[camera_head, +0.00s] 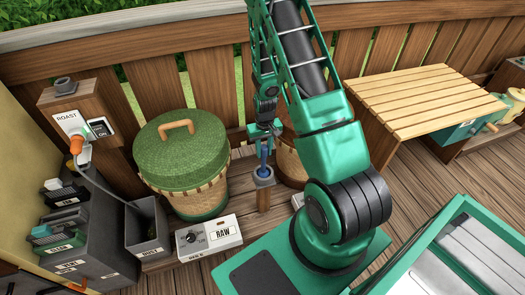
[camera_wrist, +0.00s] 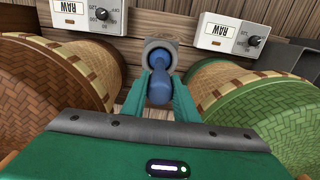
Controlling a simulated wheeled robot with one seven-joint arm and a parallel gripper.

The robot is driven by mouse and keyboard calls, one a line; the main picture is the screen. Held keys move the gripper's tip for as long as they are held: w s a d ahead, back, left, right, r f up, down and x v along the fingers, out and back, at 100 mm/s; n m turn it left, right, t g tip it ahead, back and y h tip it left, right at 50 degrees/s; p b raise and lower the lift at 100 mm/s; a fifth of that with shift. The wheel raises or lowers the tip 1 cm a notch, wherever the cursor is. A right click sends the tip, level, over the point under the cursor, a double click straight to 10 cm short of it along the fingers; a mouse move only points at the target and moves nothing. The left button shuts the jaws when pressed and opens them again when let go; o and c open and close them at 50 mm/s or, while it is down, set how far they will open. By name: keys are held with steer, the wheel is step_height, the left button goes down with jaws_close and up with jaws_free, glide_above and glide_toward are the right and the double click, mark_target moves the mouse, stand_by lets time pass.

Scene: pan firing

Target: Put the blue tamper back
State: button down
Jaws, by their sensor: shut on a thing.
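The blue tamper (camera_wrist: 159,88) is between the two teal fingers of my gripper (camera_wrist: 160,78) in the wrist view, with its rounded handle toward the camera. My gripper is shut on it. The tamper's far end is at the opening of a round grey holder (camera_wrist: 151,44); how deep it sits inside cannot be told. In the head view the blue tamper (camera_head: 264,151) stands roughly upright at the grey holder (camera_head: 264,178), which tops a short wooden post. My gripper's fingers are small and partly hidden there.
A green-lidded basket (camera_head: 182,150) stands left of the post and a brown basket (camera_head: 291,160) right, close to my gripper. A white RAW box (camera_head: 210,238) lies in front. Grey bins (camera_head: 95,225) and a slatted bench (camera_head: 425,98) stand farther out.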

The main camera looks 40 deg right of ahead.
steer(key=shift+f, duration=0.3)
steer(key=c, duration=1.3)
jaws_free()
step_height(320, 180, up, 11)
steer(key=shift+f, duration=0.2)
steer(key=shift+r, duration=0.15)
